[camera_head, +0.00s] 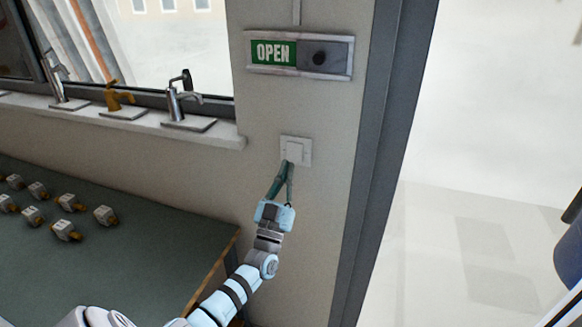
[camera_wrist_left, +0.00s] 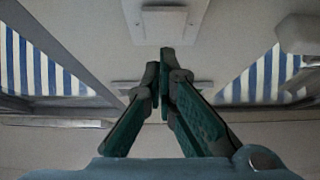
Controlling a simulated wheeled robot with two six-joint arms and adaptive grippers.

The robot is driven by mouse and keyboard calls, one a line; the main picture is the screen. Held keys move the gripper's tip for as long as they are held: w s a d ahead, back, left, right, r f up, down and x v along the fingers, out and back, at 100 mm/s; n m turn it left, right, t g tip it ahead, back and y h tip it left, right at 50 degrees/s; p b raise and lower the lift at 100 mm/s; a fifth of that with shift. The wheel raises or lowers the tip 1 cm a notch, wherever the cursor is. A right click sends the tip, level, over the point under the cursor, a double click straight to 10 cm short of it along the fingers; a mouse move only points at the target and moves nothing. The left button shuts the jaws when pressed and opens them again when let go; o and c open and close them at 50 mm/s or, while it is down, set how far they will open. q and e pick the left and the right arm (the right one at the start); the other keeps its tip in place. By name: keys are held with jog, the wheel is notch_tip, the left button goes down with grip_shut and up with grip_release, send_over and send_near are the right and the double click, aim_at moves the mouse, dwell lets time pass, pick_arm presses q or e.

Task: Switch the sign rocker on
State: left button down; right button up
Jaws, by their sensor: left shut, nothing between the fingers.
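The white rocker switch (camera_head: 295,148) is on a square plate on the wall, below the sign. Which side of the rocker is pressed in is too small to tell. The sign (camera_head: 300,54) shows a green OPEN panel and a grey panel with a dark round spot. My left gripper (camera_head: 288,164) is shut and empty, its fingertips at the lower part of the switch plate; whether they touch it I cannot tell. My right gripper is out of view.
A green-topped table (camera_head: 130,262) with several small valve-like fittings (camera_head: 66,230) is at the lower left. Several taps, one a brass tap (camera_head: 117,98), stand on the window sill (camera_head: 222,136). A dark grey frame (camera_head: 385,150) stands right of the switch. The wall around the switch is clear.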

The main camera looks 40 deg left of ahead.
aim_at(296, 151)
pick_arm(q)
jog(key=shift+w+a+f+b, duration=0.2)
jog(key=shift+w+a+f, duration=0.05)
jog(key=shift+w, duration=0.45)
jog(key=shift+w+a+f+b, duration=0.2)
jog(key=shift+w, duration=0.5)
